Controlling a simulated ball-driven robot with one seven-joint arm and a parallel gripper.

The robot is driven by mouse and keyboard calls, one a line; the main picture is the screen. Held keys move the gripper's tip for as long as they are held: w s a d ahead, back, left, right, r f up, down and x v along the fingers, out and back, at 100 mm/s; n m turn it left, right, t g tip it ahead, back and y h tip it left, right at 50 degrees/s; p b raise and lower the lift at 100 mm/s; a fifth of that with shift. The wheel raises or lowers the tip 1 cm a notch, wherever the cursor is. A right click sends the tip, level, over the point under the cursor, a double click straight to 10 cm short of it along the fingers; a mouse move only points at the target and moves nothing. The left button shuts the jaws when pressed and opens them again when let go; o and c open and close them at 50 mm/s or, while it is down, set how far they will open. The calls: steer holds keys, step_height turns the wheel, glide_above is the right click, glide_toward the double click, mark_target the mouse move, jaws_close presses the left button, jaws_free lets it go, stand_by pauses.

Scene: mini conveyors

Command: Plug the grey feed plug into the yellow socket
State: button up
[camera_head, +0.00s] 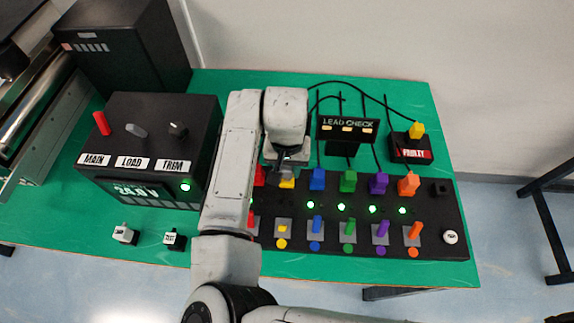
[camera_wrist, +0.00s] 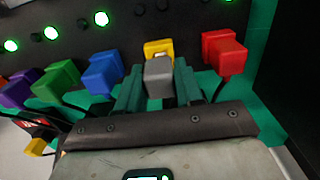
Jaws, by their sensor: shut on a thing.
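My gripper (camera_wrist: 158,84) is shut on the grey feed plug (camera_wrist: 158,76), which sits between its two fingers in the wrist view. The yellow socket (camera_wrist: 158,47) shows directly beyond the plug, in line with it. The plug overlaps the socket's near face, so I cannot tell whether it is seated or just in front. In the head view my gripper (camera_head: 287,160) is over the yellow socket (camera_head: 286,183) on the black panel (camera_head: 454,213), and my arm hides much of that spot. The plug cannot be made out there.
A red connector (camera_wrist: 223,50) stands close right of the fingers in the wrist view, a blue one (camera_wrist: 102,72) close left. Green lamps are lit by the blue, green, purple and orange rows. A yellow plug (camera_head: 416,130) is in the FAULTY block (camera_head: 411,153). Black cables run behind.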

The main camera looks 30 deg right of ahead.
mark_target(287, 167)
steer(key=shift+f+b, duration=0.6)
steer(key=shift+f, duration=0.5)
steer(key=o, duration=1.1)
step_height(287, 167, up, 11)
steer(key=shift+f+b, duration=0.1)
steer(key=shift+b, duration=0.35)
